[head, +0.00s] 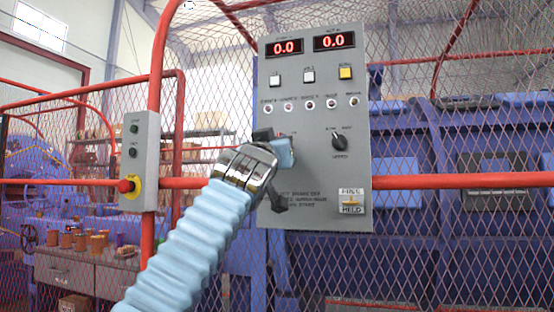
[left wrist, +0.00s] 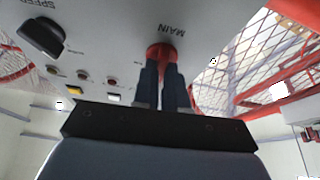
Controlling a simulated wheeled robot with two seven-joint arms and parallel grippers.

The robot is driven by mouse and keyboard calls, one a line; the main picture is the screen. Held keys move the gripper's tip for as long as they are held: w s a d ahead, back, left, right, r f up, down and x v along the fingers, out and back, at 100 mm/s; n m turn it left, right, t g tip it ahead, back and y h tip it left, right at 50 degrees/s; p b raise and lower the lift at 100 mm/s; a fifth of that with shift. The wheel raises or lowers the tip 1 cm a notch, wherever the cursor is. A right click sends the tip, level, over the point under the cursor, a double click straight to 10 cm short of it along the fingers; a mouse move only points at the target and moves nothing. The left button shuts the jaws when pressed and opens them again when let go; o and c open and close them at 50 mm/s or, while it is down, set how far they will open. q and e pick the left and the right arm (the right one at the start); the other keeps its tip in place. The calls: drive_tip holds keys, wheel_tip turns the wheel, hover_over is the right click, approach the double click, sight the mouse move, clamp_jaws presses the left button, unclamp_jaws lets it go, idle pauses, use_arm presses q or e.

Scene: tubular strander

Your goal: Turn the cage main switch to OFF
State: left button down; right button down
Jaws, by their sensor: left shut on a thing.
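The grey control panel (head: 315,180) hangs on the mesh guard in the head view. The main switch is a red knob (left wrist: 160,49) below the word MAIN in the left wrist view, where the panel appears upside down. My left gripper (left wrist: 164,72) has its two dark fingers closed around that knob. In the head view my left gripper (head: 284,152) is against the left part of the panel and hides the switch, so its pointing direction cannot be read. My right gripper is in neither view.
A black selector (head: 339,143) sits right of my gripper on the panel. Several lamps and buttons (head: 308,76) and two red displays reading 0.0 are above. A small box with a red emergency button (head: 126,186) is on the left post. A red rail (head: 460,181) crosses the guard.

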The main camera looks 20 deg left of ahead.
use_arm(q)
drive_tip(key=shift+d+r+n+g+y+p, duration=0.1)
drive_tip(key=shift+n+g+y+p, duration=0.25)
drive_tip(key=shift+n+y, duration=1)
drive_tip(key=shift+n+g+y+p, duration=0.25)
drive_tip(key=shift+n+y+p, duration=0.2)
drive_tip(key=shift+n, duration=1.85)
drive_tip(key=shift+d+r+n+g+y+p, duration=0.1)
drive_tip(key=shift+n+g+y+p, duration=0.5)
drive_tip(key=shift+n, duration=1.25)
drive_tip(key=shift+a+f+n+y, duration=0.1)
drive_tip(key=shift+n+y, duration=0.2)
drive_tip(key=c, duration=1.2)
unclamp_jaws()
drive_tip(key=shift+s, duration=0.1)
